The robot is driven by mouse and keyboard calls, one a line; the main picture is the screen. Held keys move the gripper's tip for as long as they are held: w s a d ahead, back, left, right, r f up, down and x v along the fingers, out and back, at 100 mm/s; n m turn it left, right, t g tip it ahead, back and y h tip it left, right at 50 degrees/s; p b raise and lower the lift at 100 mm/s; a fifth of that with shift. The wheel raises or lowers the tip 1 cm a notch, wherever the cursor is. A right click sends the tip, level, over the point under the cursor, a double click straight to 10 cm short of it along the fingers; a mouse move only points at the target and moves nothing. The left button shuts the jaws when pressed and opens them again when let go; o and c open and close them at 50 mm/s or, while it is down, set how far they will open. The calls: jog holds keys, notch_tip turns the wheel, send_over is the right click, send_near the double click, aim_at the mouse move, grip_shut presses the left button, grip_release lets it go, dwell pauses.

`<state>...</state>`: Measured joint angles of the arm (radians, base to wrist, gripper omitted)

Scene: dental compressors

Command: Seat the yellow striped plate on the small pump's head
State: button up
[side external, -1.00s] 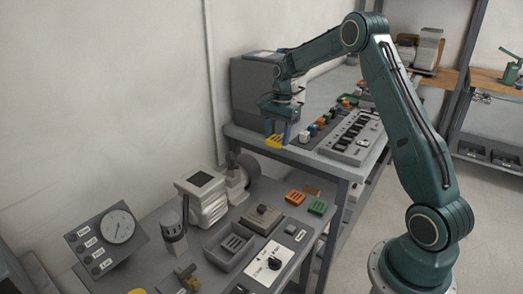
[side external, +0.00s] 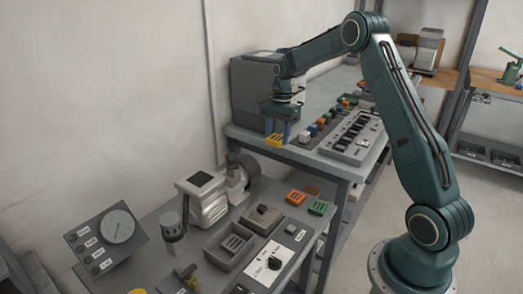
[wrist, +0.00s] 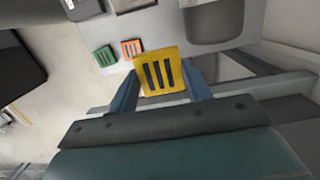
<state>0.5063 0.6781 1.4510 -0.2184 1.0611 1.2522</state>
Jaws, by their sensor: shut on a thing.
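The yellow striped plate (side external: 274,140) is held in the air near the front edge of the back bench. My gripper (side external: 278,131) points down and is shut on it. In the wrist view the plate (wrist: 158,72) sits between two blue fingers and shows three dark stripes. On the lower bench stand a white pump-like unit (side external: 204,198) with a dark square top and a smaller grey cylindrical unit (side external: 172,227). I cannot tell for sure which is the small pump. The plate is well apart from both.
An orange plate (side external: 295,198) and a green plate (side external: 317,207) lie on the lower bench, beside a grey tray (side external: 229,247) and a switch panel (side external: 270,262). A gauge panel (side external: 106,240) stands at left. A row of coloured parts and a grey slotted block (side external: 350,137) occupy the back bench.

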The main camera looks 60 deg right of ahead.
notch_tip(320, 180, up, 6)
jog(key=shift+r, duration=0.2)
jog(key=shift+w+a+r, duration=0.2)
jog(key=shift+w+a, duration=0.2)
jog(key=shift+a, duration=0.05)
jog(key=w+a, duration=0.8)
jog(key=a, duration=0.4)
send_over(200, 179)
jog(key=shift+d+f, duration=0.15)
jog(key=shift+f, duration=2.45)
jog(key=shift+f, duration=0.1)
jog(key=shift+f, duration=2.75)
jog(key=shift+f, duration=0.65)
jog(key=o, duration=0.8)
